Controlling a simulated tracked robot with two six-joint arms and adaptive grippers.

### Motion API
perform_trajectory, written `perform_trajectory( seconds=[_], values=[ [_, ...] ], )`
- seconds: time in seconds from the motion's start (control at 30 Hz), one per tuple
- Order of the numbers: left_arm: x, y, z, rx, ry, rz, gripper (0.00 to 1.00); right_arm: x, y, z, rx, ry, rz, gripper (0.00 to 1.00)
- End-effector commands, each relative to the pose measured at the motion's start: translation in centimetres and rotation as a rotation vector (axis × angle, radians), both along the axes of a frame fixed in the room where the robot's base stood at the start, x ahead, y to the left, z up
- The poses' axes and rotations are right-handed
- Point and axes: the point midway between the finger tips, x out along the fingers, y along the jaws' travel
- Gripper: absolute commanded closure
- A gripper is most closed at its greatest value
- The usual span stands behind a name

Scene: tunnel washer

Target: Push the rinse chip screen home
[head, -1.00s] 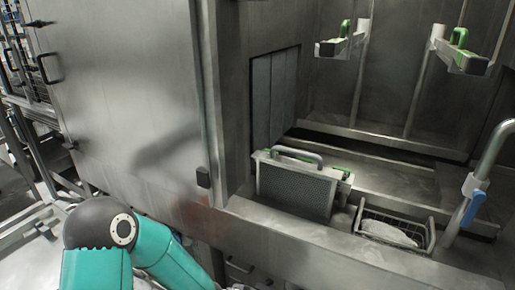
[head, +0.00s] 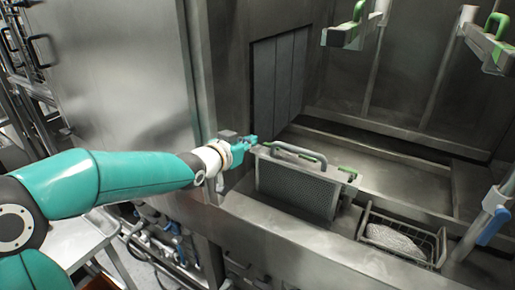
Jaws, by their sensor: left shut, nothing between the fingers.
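The rinse chip screen (head: 297,191) is a grey mesh panel with a grey bar handle (head: 298,150) on its top edge. It stands upright at the front of the open steel bay in the head view. My left gripper (head: 250,141) is teal and shut, with nothing held. It is just left of the screen's upper left corner, close to it; whether they touch I cannot tell. How deep the screen sits in its slot is hidden. My right gripper does not show.
A wire basket (head: 445,246) with pale contents sits right of the screen. A grey pipe with a blue lever (head: 492,226) stands at the right edge. Green-handled bars (head: 350,33) hang above. A steel door (head: 120,70) is at the left. The bay floor behind the screen is clear.

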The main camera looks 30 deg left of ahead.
Motion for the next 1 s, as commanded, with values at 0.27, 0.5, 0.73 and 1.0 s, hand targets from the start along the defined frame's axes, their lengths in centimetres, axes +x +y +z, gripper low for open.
perform_trajectory(
  seconds=[0.27,0.5,0.73,1.0],
  values=[
    [4.2,0.0,-2.0,-0.002,0.006,0.003,1.0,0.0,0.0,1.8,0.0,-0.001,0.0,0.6],
    [4.1,0.1,-4.6,0.0,0.002,0.003,1.0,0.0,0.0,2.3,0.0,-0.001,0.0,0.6],
    [4.0,0.1,-5.1,0.0,0.0,0.004,1.0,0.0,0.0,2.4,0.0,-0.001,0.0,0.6],
    [4.0,0.1,-5.2,0.0,0.0,0.004,1.0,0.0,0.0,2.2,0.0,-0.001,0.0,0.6]
  ],
)
